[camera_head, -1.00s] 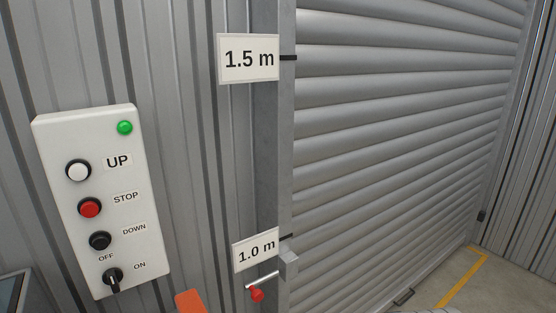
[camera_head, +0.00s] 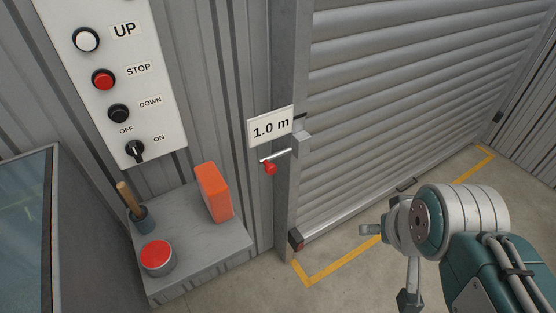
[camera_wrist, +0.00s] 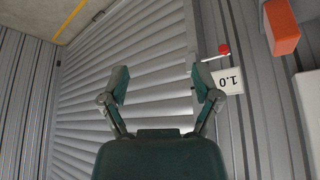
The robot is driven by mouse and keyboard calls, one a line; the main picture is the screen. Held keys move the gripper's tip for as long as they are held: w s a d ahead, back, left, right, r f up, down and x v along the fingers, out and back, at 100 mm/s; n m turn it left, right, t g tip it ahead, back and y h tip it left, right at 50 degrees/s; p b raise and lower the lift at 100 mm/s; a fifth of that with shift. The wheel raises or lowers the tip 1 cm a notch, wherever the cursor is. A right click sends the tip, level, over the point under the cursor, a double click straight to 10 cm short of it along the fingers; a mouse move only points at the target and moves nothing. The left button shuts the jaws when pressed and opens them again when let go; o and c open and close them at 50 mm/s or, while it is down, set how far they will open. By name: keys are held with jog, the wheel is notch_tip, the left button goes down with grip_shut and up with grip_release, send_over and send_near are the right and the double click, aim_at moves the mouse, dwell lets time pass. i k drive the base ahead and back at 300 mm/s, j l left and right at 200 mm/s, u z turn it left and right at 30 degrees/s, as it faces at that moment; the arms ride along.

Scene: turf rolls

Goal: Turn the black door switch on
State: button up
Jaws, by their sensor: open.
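The black door switch (camera_head: 134,151) is a rotary knob at the bottom of a white control panel (camera_head: 150,100) at upper left in the head view. An OFF label sits above it and an ON label to its upper right. Its handle looks roughly upright; I cannot tell its exact setting. The switch is not visible in the wrist view. My gripper (camera_wrist: 163,85) is open and empty in the wrist view, facing the shutter. In the head view my arm is at lower right, well away from the panel.
Below the panel a grey shelf (camera_head: 205,250) holds an orange block (camera_head: 213,192), a red round button (camera_head: 157,255) and a wooden-handled item (camera_head: 133,200). A red-tipped lever (camera_head: 269,167) juts beside the shutter (camera_head: 390,110). A dark glass-topped box (camera_head: 25,230) stands left. Floor before the shutter is clear.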

aim_at(134, 148)
jog(key=u, duration=1.55)
jog(key=i+l+u, duration=0.2)
